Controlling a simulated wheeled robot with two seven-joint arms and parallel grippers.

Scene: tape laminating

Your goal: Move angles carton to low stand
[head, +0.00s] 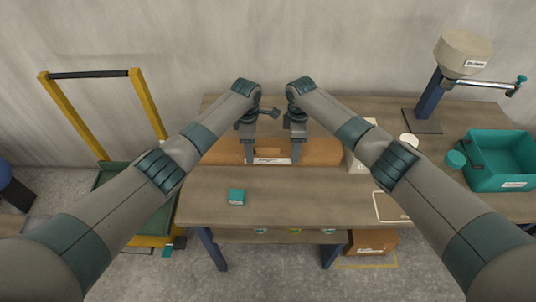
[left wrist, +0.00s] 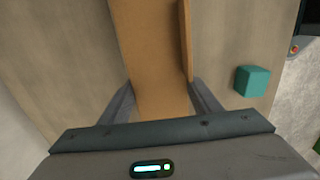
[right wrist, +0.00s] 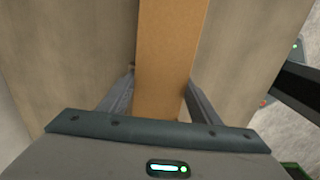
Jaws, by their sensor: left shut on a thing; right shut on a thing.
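The long brown carton (head: 322,152) lies across the back half of the workbench, with a white label on its front that reads roughly "Angles". My left gripper (head: 249,158) and my right gripper (head: 295,158) point down on it side by side, near its middle. Both are shut on the carton. In the left wrist view the carton (left wrist: 158,60) runs between the fingers, with a raised edge along its right side. In the right wrist view the carton (right wrist: 170,60) also runs between the fingers. I cannot tell which thing is the low stand.
A teal block (head: 236,197) sits on the bench (head: 300,205) in front. A yellow-framed cart (head: 75,115) stands at the left. A teal bin (head: 500,182) and a post-mounted device (head: 430,100) are at the right. A brown box (head: 372,241) is on the floor below. The bench front is mostly clear.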

